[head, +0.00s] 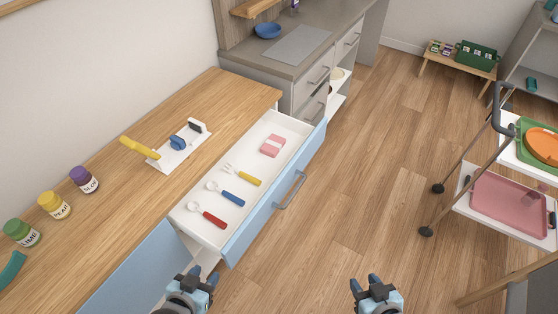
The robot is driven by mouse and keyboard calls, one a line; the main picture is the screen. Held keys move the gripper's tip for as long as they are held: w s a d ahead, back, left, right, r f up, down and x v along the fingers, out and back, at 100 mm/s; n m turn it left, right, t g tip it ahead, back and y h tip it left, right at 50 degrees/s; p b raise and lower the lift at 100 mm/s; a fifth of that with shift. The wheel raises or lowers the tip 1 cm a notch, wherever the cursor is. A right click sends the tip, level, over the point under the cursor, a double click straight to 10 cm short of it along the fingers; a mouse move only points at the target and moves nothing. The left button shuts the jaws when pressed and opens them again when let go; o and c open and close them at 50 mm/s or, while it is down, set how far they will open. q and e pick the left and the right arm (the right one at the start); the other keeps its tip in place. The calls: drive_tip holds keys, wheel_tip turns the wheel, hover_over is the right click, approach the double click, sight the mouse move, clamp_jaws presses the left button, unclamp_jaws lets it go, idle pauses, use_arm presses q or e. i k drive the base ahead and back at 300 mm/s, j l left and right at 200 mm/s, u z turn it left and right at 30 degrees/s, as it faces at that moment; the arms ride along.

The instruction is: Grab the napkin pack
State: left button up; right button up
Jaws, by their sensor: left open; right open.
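A small pink pack, which looks like the napkin pack (272,146), lies in the far end of the open white drawer (199,228). My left gripper (194,273) is open and empty at the bottom of the view, near the close end of the drawer and well short of the pack. My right gripper (367,281) is open and empty over the floor, to the right of the drawer. Neither gripper touches anything.
The drawer also holds a yellow-handled fork (243,175), a blue-handled spoon (226,194) and a red-handled spoon (208,215). A crank device (178,146) and jars (54,205) stand on the wooden counter (110,218). A cart (510,200) stands right; floor between is clear.

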sight(272, 145)
drive_tip(key=i+l, duration=0.65)
drive_tip(key=i+l+u, duration=0.2)
drive_tip(key=u, duration=0.25)
drive_tip(key=i+l+u, duration=0.15)
drive_tip(key=l+u, duration=0.35)
drive_tip(key=j+u, duration=0.1)
drive_tip(key=u, duration=0.85)
